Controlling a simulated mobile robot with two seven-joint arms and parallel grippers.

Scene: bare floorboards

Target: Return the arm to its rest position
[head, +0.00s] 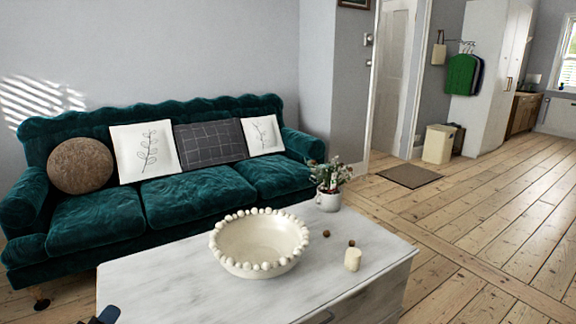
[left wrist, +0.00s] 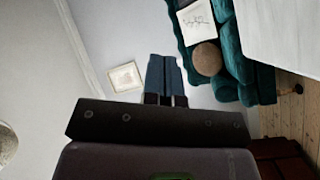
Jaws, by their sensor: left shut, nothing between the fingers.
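My left gripper (head: 106,315) shows only as a small dark-blue tip at the bottom left edge of the head view, over the near left corner of the white table. In the left wrist view the left gripper (left wrist: 165,78) has its two blue fingers side by side, shut with nothing between them. That view is turned on its side, with the wall behind the fingers. The rest of my left arm is out of the head view. My right gripper shows in neither view.
A white table (head: 160,275) stands in front, bearing a beaded bowl (head: 228,257), a potted plant (head: 328,200), a candle (head: 352,259) and two small brown balls. A green sofa (head: 90,218) with cushions stands behind it. Bare floorboards (head: 480,210) lie open to the right.

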